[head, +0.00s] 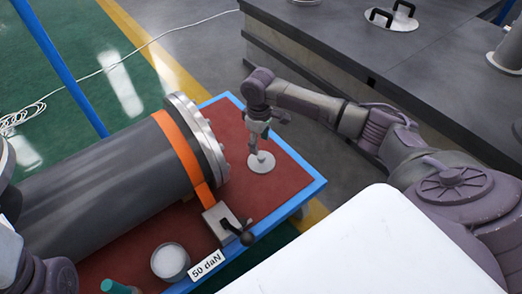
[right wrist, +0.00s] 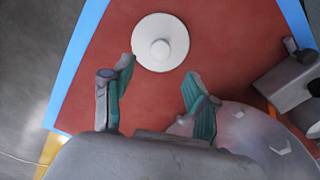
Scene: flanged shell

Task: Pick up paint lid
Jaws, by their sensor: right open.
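The paint lid (head: 262,162) is a pale round disc with a small knob in its middle. It lies flat on the red top of the blue-edged table, right of the flanged shell. It also shows in the right wrist view (right wrist: 160,42), just beyond the fingertips. My right gripper (head: 257,140) points down above the lid in the head view. Its two green-padded fingers (right wrist: 158,80) are spread apart with nothing between them. The lid looks apart from the fingers.
The grey flanged shell (head: 95,195) with an orange strap (head: 180,150) lies close left of the lid. A clamp with a black handle (head: 238,232), a paint can (head: 170,261) and a "50 daN" label (head: 206,266) sit along the table's front. Red tabletop (head: 285,175) right of the lid is clear.

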